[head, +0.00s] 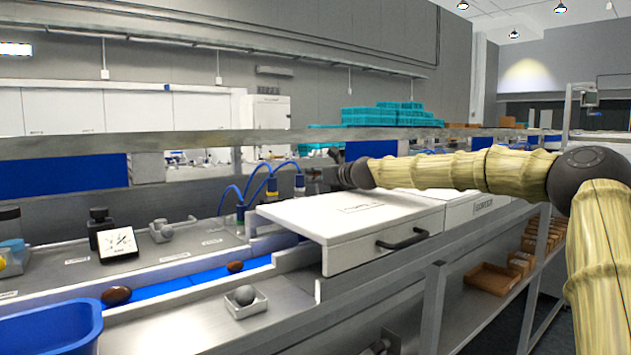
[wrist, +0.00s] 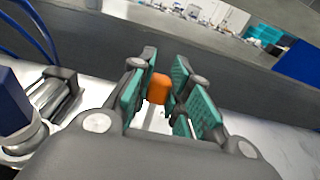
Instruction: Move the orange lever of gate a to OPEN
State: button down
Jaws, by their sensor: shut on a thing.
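The orange lever (wrist: 158,88) shows in the wrist view between the two green-padded fingers of my gripper (wrist: 160,98). The fingers are shut on its orange knob, and a pale stem runs down below it. In the head view my gripper (head: 333,180) is behind the white covered machine, and the lever is hidden there. I cannot read an OPEN mark or a gate label in either view.
A white machine cover (head: 345,215) with a black handle stands below my arm. Blue cables and fittings (head: 271,187) stand left of my gripper. A grey rail (wrist: 220,65) runs behind it. Dates lie on the blue belt (head: 180,283); a blue tub (head: 50,330) is at front left.

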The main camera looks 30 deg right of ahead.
jog(key=c, duration=1.3)
grip_release()
jog(key=shift+d, duration=0.1)
notch_tip(320, 180, up, 10)
jog(key=shift+f, duration=0.1)
